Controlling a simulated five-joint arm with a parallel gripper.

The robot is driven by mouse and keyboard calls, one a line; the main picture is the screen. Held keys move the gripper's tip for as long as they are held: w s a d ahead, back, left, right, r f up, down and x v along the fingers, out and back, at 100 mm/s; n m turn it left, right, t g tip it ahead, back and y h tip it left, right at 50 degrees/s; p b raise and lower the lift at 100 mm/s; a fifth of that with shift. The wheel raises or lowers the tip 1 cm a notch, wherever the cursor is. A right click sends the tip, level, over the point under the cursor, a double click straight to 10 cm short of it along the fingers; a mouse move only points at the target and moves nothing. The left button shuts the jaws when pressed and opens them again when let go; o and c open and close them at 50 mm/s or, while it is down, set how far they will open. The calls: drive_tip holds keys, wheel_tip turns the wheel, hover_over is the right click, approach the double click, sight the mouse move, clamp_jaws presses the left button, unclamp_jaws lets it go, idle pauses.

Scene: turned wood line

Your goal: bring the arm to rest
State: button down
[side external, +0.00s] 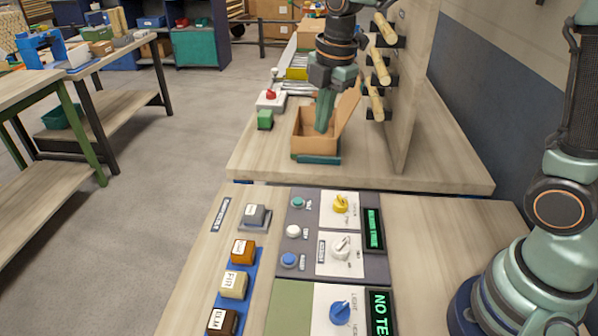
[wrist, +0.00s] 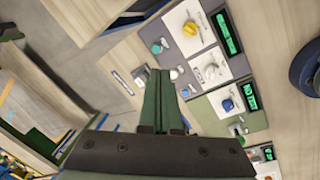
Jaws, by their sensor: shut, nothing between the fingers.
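My gripper (wrist: 160,74) shows in the wrist view as two green fingers, closed together at their tips with nothing between them. It hangs above the work table, with the control panel (wrist: 205,62) beyond it to the upper right. In the panel sit a yellow knob (side external: 341,204), a white knob (side external: 340,247) and a blue knob (side external: 340,312).
Several labelled blocks, one orange (side external: 243,250), line the table's left side.

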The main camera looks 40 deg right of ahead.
drive_tip(key=s+d+r+m+t, duration=0.1)
drive_tip(key=s+d+m+t, duration=0.1)
drive_tip(key=s+m, duration=0.4)
drive_tip(key=s+d+r+m+t, duration=0.1)
drive_tip(key=s+d+r+m, duration=0.1)
drive_tip(key=s+m, duration=0.5)
drive_tip(key=m, duration=0.6)
drive_tip(key=shift+s+d+r+t, duration=0.15)
drive_tip(key=shift+s+d+t, duration=0.15)
drive_tip(key=shift+t, duration=0.1)
drive_tip(key=c, duration=0.6)
unclamp_jaws()
drive_tip(key=shift+w+m, duration=0.1)
drive_tip(key=shift+m, duration=0.4)
drive_tip(key=o, duration=0.5)
drive_tip(key=shift+m+g, duration=0.5)
drive_tip(key=shift+g, duration=0.1)
drive_tip(key=shift+o, duration=0.5)
drive_tip(key=m+g, duration=0.2)
drive_tip(key=m, duration=0.1)
drive_tip(key=shift+w, duration=0.25)
wheel_tip(320, 180, down, 10)
drive_tip(key=m+g, duration=0.2)
drive_tip(key=m, duration=0.2)
drive_tip(key=shift+w, duration=0.2)
